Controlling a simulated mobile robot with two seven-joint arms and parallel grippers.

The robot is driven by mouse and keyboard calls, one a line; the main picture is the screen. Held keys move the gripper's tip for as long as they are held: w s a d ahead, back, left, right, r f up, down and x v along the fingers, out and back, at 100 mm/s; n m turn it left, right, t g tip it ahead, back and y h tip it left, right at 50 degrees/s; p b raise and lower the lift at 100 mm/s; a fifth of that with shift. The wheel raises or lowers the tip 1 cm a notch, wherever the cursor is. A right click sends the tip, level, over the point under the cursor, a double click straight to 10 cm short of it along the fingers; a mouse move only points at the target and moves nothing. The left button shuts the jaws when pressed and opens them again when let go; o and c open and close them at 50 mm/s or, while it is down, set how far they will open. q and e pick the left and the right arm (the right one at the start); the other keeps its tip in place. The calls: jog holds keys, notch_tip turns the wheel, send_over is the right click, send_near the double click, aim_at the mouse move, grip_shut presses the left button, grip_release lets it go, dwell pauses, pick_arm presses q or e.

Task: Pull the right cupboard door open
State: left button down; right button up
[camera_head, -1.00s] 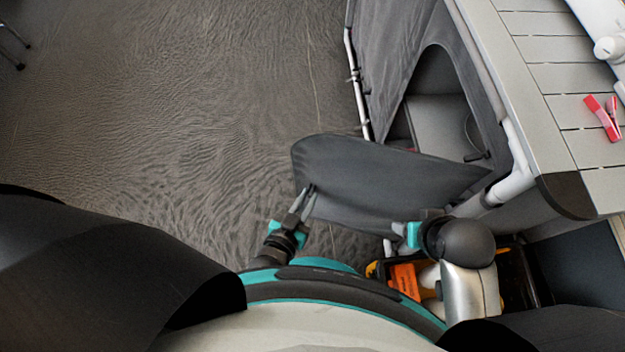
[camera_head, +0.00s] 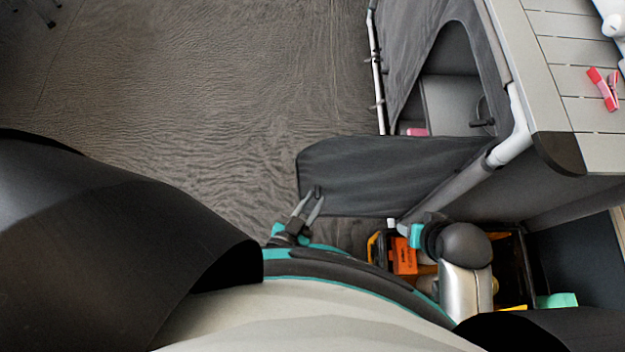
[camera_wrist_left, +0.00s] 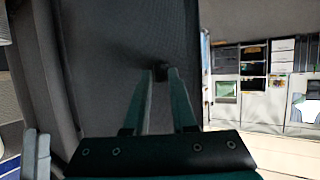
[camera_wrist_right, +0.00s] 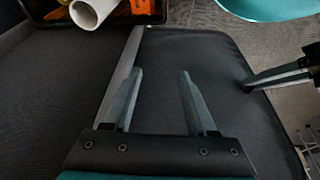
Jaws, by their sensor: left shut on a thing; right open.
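The right cupboard door (camera_head: 400,170) is a dark grey fabric panel, swung out from the cupboard (camera_head: 500,65), whose opening (camera_head: 450,100) shows behind it. My left gripper (camera_head: 314,194) is shut on the small dark knob near the door's free edge. In the left wrist view the fingertips close around this knob (camera_wrist_left: 161,70), with the door panel (camera_wrist_left: 110,50) filling much of the view. My right gripper (camera_head: 397,226) is open and empty near the door's hinge side. In the right wrist view its spread fingers (camera_wrist_right: 159,72) are in front of dark fabric.
A black crate with orange items (camera_head: 403,255) stands on the floor by my right arm. A pink item (camera_head: 417,131) shows inside the cupboard. The floor at left (camera_head: 200,90) is clear.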

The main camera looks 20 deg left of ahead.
pick_arm(q)
jog(key=shift+d, duration=0.9)
jog(key=c, duration=0.9)
grip_release()
jog(key=shift+s, duration=0.1)
